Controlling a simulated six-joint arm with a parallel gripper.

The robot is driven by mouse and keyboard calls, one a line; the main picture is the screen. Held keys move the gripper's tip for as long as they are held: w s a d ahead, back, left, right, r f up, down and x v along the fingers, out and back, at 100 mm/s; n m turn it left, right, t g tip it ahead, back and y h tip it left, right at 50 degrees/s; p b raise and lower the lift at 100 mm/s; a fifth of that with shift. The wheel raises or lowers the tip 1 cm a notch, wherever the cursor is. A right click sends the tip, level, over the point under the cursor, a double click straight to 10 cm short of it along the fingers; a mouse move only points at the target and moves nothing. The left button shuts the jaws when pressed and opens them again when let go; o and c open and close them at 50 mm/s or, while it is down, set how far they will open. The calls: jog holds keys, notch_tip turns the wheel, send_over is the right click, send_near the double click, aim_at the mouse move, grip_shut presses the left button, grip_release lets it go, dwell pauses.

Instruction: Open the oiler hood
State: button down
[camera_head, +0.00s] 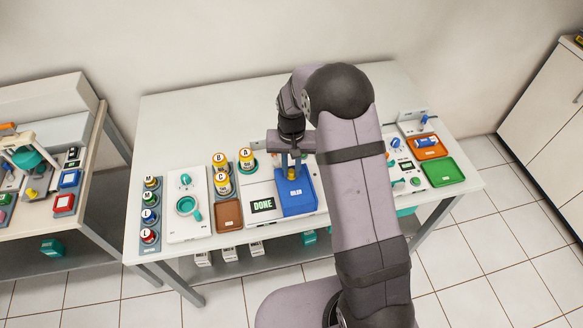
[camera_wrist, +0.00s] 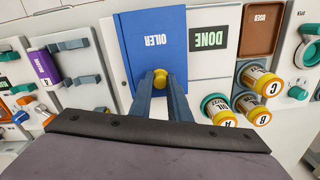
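The oiler is a white unit with a blue hood (camera_head: 298,200) near the middle of the table. The hood looks down; I cannot tell whether it is slightly raised. In the wrist view the blue hood (camera_wrist: 140,38) carries the word OILER upside down. A yellow knob (camera_wrist: 160,80) stands at its edge, also seen in the head view (camera_head: 292,174). My gripper (camera_head: 291,165) points down at the knob. In the wrist view its fingers (camera_wrist: 160,76) sit on either side of the knob with no clear gap, so it looks shut on it.
A display (camera_head: 263,205) beside the hood reads DONE. Several yellow-topped bottles, among them bottle C (camera_head: 223,184), stand left of the oiler, with a brown tray (camera_head: 229,215) in front. Orange (camera_head: 427,152) and green trays (camera_head: 442,172) lie at right. My arm hides the table between.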

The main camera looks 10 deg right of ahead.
jog(key=a, duration=0.8)
jog(key=shift+w+a+r, duration=0.1)
jog(key=shift+a, duration=0.2)
jog(key=c, duration=1.7)
grip_release()
jog(key=shift+o, duration=0.2)
jog(key=shift+r+b, duration=0.1)
jog(key=shift+b, duration=0.2)
notch_tip(320, 180, up, 7)
jog(key=b, duration=0.2)
